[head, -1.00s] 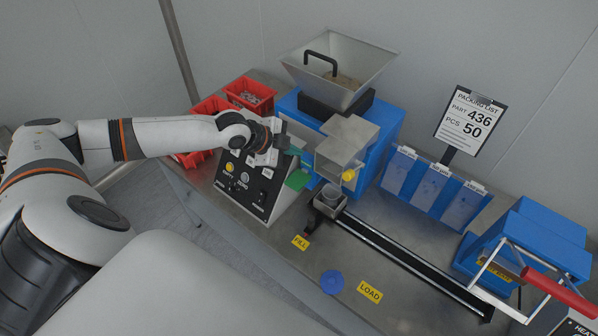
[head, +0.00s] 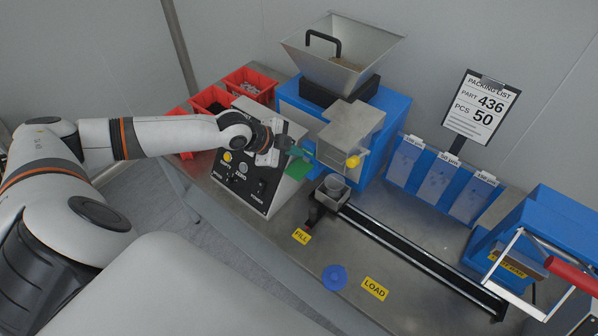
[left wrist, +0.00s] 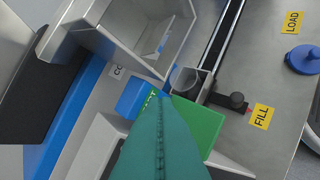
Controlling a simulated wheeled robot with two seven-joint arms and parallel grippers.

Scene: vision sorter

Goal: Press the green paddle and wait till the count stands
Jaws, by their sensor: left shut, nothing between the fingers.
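The green paddle (head: 299,168) sticks out from the right side of the sloped control box (head: 252,188). It also shows in the left wrist view (left wrist: 203,122), partly behind my fingers. My left gripper (head: 299,153) is shut and empty, its teal fingertips at the paddle's upper end. The fingers also show in the left wrist view (left wrist: 162,100), overlapping the paddle's edge; I cannot tell whether they touch it. My gripper and wrist cover the upper part of the box, and no count can be read. My right gripper is not in view.
A blue machine (head: 388,112) with a metal hopper (head: 372,77) stands behind the paddle. Red bins (head: 262,82) stand behind the box. A packing list (head: 481,108) reads part 436, pcs 50.

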